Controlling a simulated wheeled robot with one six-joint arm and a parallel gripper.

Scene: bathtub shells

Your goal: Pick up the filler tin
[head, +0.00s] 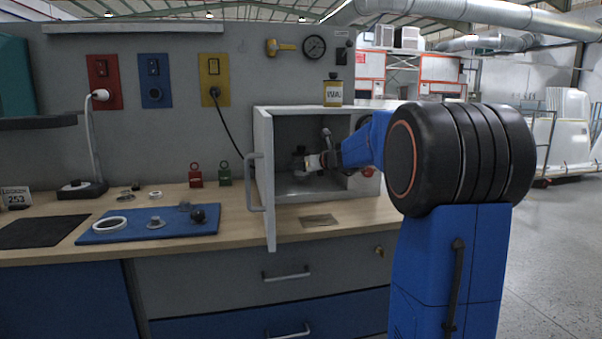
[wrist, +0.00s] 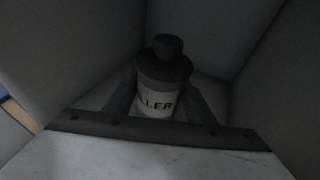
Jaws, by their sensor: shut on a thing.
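The filler tin (wrist: 160,97) stands between the two fingers of my gripper (wrist: 161,103) in the wrist view. It is a small cylinder with a pale band lettered "LLER" and a dark lid with a round knob. My gripper is shut on it, one finger along each side. In the head view my gripper (head: 308,162) reaches into the open grey cabinet (head: 262,130) on the bench. The tin (head: 298,160) is small and dark there, at the fingertips. I cannot tell whether its base touches the cabinet floor.
The cabinet's door (head: 265,190) stands open toward me, and the side walls are close around my gripper. A labelled yellow tin (head: 333,92) stands on the cabinet top.

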